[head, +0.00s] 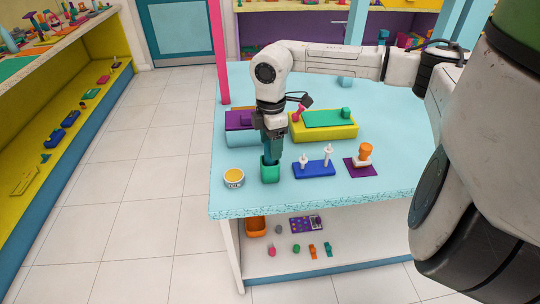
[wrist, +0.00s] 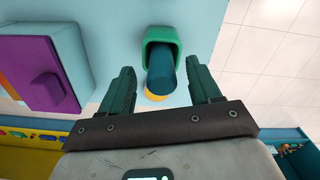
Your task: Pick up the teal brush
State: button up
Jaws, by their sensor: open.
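A dark teal cylindrical handle, the teal brush (wrist: 161,72), stands in a green cup (wrist: 158,36) in the wrist view. The cup also shows in the head view (head: 270,173), near the table's front edge. My gripper (wrist: 160,68) is open, with one dark green finger on each side of the handle in the picture. I cannot tell whether either finger touches it. In the head view my gripper (head: 273,153) points down right above the cup and hides most of the brush.
To the right are a blue stand with white pegs (head: 315,169) and an orange item (head: 365,152) on a purple square. A purple-lidded box (head: 240,117) and yellow box (head: 325,131) stand behind.

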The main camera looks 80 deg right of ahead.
aim_at(270, 160)
jog(key=shift+f, duration=1.4)
jog(key=shift+c, duration=0.3)
jog(key=c, duration=1.1)
